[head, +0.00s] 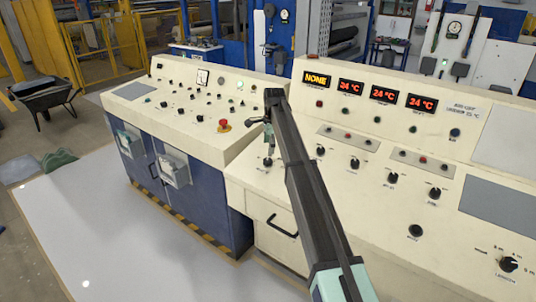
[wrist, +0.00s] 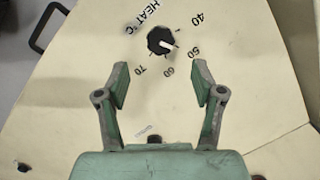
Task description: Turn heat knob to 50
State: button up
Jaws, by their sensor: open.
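The heat knob (wrist: 161,41) is a round black dial with a white pointer, on a cream panel in the wrist view. "HEAT °C" and the marks 40, 50, 60 and 70 are printed around it. The pointer faces right and slightly down, toward the side of the 50; its exact reading is hard to tell. My gripper (wrist: 160,82) is open and empty, its two green fingers apart below the knob in the picture and not touching it. In the head view my gripper (head: 260,122) is above the console; I cannot tell which knob there is the heat knob.
The cream console (head: 330,185) carries several other black knobs. A red mushroom button (head: 224,125) is on the left section. A temperature display (head: 383,94) glows on the raised back panel. A drawer handle (head: 282,226) sticks out in front. The air above the panel looks clear.

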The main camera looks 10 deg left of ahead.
jog(key=r, duration=0.3)
jog(key=shift+s+d+r, duration=0.15)
jog(key=shift+s+r, duration=0.05)
jog(key=shift+r, duration=0.15)
